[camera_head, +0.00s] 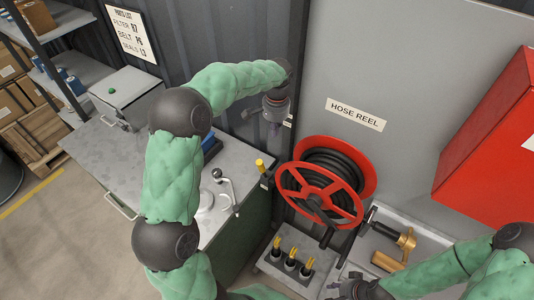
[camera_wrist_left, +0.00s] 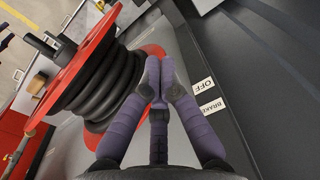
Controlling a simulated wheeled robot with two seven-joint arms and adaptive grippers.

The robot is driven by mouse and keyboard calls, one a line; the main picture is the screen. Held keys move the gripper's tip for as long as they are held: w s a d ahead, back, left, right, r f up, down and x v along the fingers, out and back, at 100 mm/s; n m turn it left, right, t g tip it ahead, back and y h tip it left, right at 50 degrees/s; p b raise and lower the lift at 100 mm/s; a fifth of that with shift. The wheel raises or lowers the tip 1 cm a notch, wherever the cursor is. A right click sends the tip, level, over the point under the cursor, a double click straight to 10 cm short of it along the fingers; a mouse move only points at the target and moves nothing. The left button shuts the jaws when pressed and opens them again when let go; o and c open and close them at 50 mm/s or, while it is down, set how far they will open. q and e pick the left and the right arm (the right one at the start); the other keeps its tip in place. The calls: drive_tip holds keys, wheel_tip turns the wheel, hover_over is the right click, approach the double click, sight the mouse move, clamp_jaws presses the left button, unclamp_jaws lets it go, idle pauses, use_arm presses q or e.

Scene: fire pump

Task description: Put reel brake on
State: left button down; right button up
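The hose reel (camera_head: 320,185) has red rims and a coiled black hose, and stands against the grey wall panel. It also fills the left of the left wrist view (camera_wrist_left: 95,85). White labels reading OFF (camera_wrist_left: 203,86) and BRAKE (camera_wrist_left: 212,107) are right of my left gripper (camera_wrist_left: 158,72). The gripper's purple fingers meet at the tips, with nothing visible between them. In the head view this gripper (camera_head: 274,128) points down, above and left of the reel. I cannot make out the brake lever for certain. My right gripper (camera_head: 355,288) is low at the bottom edge, partly cut off.
A yellow-tipped handle (camera_head: 260,165) stands left of the reel. A metal bench (camera_head: 105,150) carries a grey box (camera_head: 125,97) and a lever tap (camera_head: 226,185). Yellow-topped items (camera_head: 290,263) and a brass nozzle (camera_head: 404,242) sit below the reel. A red cabinet (camera_head: 490,125) is at right.

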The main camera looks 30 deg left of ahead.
use_arm(q)
drive_tip(key=p, duration=0.2)
hover_over(262, 171)
drive_tip(key=w, duration=0.4)
wheel_tip(262, 171, down, 11)
drive_tip(key=shift+s+a+f, duration=0.1)
drive_tip(key=shift+a+f, duration=0.05)
